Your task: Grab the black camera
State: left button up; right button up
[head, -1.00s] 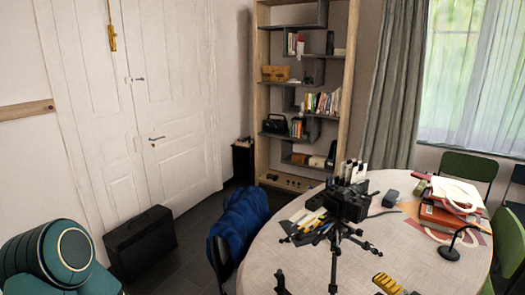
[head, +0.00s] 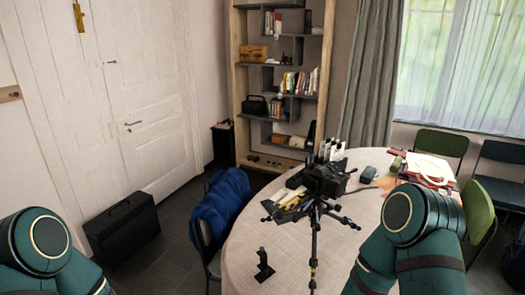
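The black camera (head: 326,179) sits on top of a black tripod (head: 315,245) at the round table, near the middle of the head view. The tripod's legs spread below it in front of the table. Green links of my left arm show at the lower left and of my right arm at the lower right. Neither gripper is in view, and both arms are apart from the camera.
The round table (head: 255,250) carries books (head: 428,171) at its right, yellow and black items and a small black stand (head: 263,265). A chair with a blue jacket (head: 222,210) stands at its left. A black case (head: 122,232) is by the door. Green chairs (head: 440,146) are behind.

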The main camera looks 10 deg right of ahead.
aim_at(330, 188)
jog(key=i+l+z, duration=0.1)
jog(key=l, duration=0.3)
jog(key=i+l, duration=0.1)
jog(key=l, duration=0.3)
jog(key=i+l+z, duration=0.15)
jog(key=l, duration=0.6)
jog(key=i+z, duration=0.05)
